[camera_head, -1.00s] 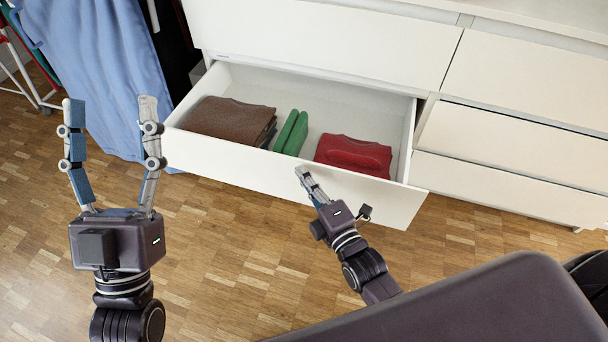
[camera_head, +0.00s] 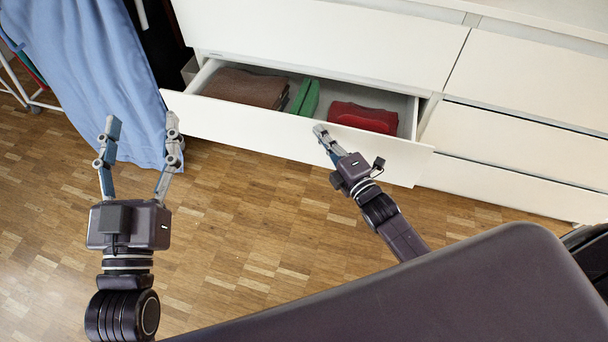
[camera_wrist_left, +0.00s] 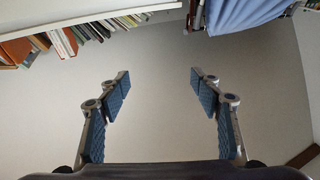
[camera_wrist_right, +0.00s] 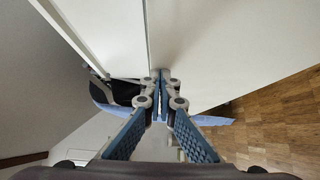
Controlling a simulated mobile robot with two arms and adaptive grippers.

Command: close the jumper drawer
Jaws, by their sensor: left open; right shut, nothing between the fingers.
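The jumper drawer (camera_head: 290,137) is partly open in the white dresser in the head view. Inside lie a folded brown jumper (camera_head: 245,88), a green one (camera_head: 305,97) and a red one (camera_head: 363,117). My right gripper (camera_head: 320,130) is shut and empty, its fingertips at the drawer front, right of its middle; I cannot tell for sure that they touch. The right wrist view shows the shut fingers (camera_wrist_right: 163,76) close to white panels. My left gripper (camera_head: 142,122) is open and empty, left of and in front of the drawer, apart from it; its spread fingers show in the left wrist view (camera_wrist_left: 160,75).
A blue cloth (camera_head: 95,75) hangs at the left beside the dresser. Closed drawers (camera_head: 525,140) are at the right. The wooden floor (camera_head: 250,215) in front of the dresser is clear. The left wrist view shows a bookshelf (camera_wrist_left: 75,30).

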